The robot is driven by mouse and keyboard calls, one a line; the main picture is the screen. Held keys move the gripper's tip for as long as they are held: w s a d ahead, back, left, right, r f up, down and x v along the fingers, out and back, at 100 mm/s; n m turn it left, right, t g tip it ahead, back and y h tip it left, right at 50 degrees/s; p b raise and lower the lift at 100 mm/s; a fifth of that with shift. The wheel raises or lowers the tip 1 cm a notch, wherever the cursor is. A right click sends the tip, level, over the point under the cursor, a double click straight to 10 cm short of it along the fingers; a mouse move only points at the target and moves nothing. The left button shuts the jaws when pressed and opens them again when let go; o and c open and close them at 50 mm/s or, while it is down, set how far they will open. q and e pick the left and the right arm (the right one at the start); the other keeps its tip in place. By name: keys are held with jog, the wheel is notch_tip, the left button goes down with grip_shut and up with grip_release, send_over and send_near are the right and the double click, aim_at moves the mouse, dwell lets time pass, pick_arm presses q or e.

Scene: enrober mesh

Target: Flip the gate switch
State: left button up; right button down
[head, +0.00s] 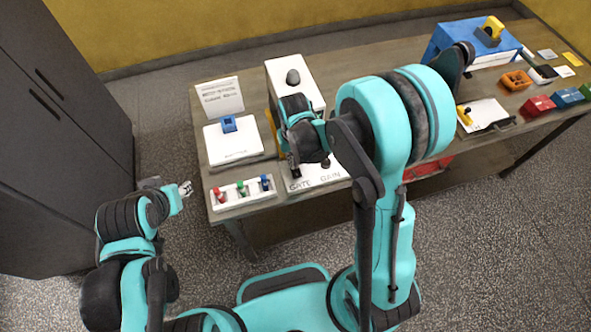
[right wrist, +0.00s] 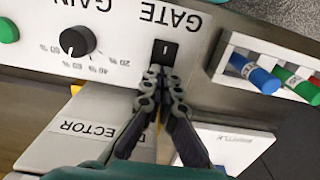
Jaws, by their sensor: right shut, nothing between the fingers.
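The gate switch (right wrist: 164,53) is a small black rocker marked "I", set in a white panel (right wrist: 125,60) under the label GATE, which appears upside down in the right wrist view. My right gripper (right wrist: 160,77) is shut and empty, its fingertips at the switch's lower edge; I cannot tell if they touch it. In the head view my right gripper (head: 295,170) is over the left part of the panel (head: 325,180) with the GATE and GAIN labels, and the switch is hidden. My left gripper (head: 185,188) is beside the table's left edge; its opening is too small to judge.
A gain knob (right wrist: 77,41) and a green button (right wrist: 8,30) share the panel. A white rack (head: 228,205) with red, green and blue cylinders stands left of it. Behind are a white scale-like box (head: 232,150) and a sign (head: 220,97). Trays and boxes fill the table's right.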

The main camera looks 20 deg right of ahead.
jog(key=shift+f, duration=0.3)
jog(key=shift+r+p, duration=2.3)
jog(key=shift+r, duration=1.3)
jog(key=shift+b, duration=0.3)
jog(key=s+d+r+t+b, duration=0.2)
jog(key=s+d+t+b, duration=0.2)
jog(key=s+t+b, duration=0.3)
jog(key=shift+s+d+r+b, duration=0.3)
jog(key=shift+s+b, duration=1.35)
jog(key=shift+b, duration=1.25)
